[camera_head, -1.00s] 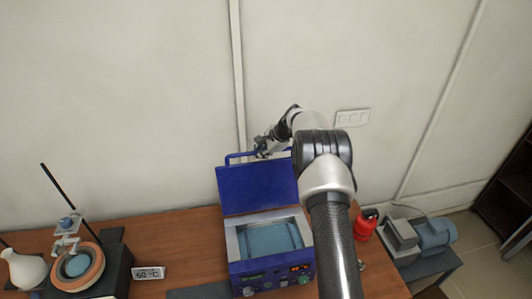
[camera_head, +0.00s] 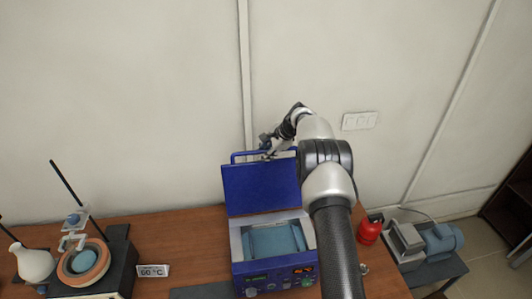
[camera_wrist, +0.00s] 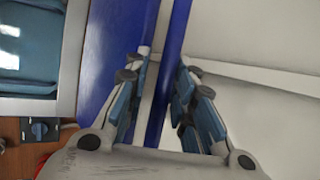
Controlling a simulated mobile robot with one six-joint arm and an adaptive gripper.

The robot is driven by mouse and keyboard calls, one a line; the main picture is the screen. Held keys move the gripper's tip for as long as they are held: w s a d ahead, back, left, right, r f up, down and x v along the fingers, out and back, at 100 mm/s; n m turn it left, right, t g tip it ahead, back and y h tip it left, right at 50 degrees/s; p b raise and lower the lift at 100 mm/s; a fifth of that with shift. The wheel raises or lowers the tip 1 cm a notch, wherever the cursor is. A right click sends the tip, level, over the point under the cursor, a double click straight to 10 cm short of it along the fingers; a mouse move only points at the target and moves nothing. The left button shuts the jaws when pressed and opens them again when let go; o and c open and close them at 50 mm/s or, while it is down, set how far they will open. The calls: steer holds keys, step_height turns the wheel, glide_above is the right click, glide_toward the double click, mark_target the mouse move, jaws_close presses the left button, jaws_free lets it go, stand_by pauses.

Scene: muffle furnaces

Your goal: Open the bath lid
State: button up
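The blue water bath (camera_head: 285,277) stands on the wooden bench. Its blue lid (camera_head: 260,188) stands raised at the back, and the basin (camera_head: 272,240) is uncovered. The lid's blue bar handle (camera_head: 240,155) runs along its upper edge. My gripper (camera_head: 270,147) is at the handle's right part, small and partly hidden in the head view. In the wrist view my gripper (camera_wrist: 163,65) has its fingers on either side of the handle (camera_wrist: 172,70). A pale gap shows between the left finger and the handle. The right finger is close to it; contact is unclear.
A flask (camera_head: 33,263) and a stirrer with an orange bowl (camera_head: 84,264) stand at left. A red bottle (camera_head: 369,230) and a pump (camera_head: 440,238) are at right. The wall is close behind the lid.

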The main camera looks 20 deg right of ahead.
steer(key=shift+o, duration=0.8)
steer(key=shift+f, duration=0.1)
steer(key=v, duration=1.2)
